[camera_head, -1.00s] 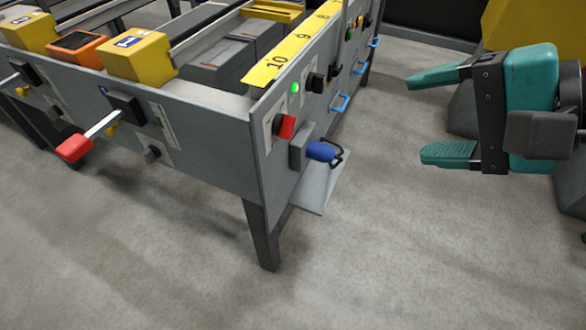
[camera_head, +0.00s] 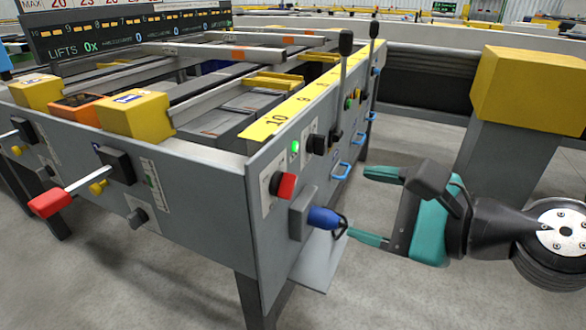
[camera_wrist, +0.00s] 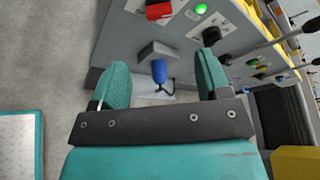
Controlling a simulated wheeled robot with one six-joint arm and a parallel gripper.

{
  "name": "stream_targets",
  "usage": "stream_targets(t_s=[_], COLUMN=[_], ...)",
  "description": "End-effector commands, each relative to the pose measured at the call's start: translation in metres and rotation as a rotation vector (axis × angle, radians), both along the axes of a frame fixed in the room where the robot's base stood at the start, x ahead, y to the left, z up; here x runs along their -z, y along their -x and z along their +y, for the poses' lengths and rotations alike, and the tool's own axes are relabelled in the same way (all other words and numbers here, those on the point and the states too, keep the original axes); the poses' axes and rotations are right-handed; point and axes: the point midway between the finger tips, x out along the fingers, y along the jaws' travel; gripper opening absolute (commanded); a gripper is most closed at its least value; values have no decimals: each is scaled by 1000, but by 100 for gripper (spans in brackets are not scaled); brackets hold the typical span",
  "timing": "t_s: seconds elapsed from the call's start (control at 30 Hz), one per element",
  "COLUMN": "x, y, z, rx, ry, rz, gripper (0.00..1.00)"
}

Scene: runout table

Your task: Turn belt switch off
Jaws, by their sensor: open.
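The end panel of the grey table (camera_head: 262,222) carries a red rotary switch (camera_head: 284,186), a lit green lamp (camera_head: 295,147) and a black knob (camera_head: 316,144). I cannot read which is labelled as the belt switch. In the wrist view the red switch (camera_wrist: 158,10) is at the top edge and the green lamp (camera_wrist: 201,8) beside it. My gripper (camera_head: 373,205) is open and empty, right of the panel. In the wrist view a blue plug (camera_wrist: 158,71) shows between the fingers; the head view shows the lower fingertip close to this plug, contact unclear.
Two upright black levers (camera_head: 345,45) and blue handles (camera_head: 341,170) line the panel farther back. A red-tipped lever (camera_head: 50,203) sticks out from the front face at left. A yellow-topped post (camera_head: 530,90) stands behind my arm. Floor is clear in front.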

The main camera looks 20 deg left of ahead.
Motion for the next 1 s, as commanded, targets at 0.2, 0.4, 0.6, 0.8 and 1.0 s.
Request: stream_targets(t_s=[0.2, 0.4, 0.6, 0.8, 1.0], x=[0, 17, 29, 37, 39], y=[-6, -18, -33, -43, -46], z=[17, 54, 92, 116, 124], rx=[0, -4, -2, 0, 2], ry=[4, 3, 4, 4, 4], rz=[7, -4, -2, -2, 0], gripper=[70, 70, 70, 70, 70])
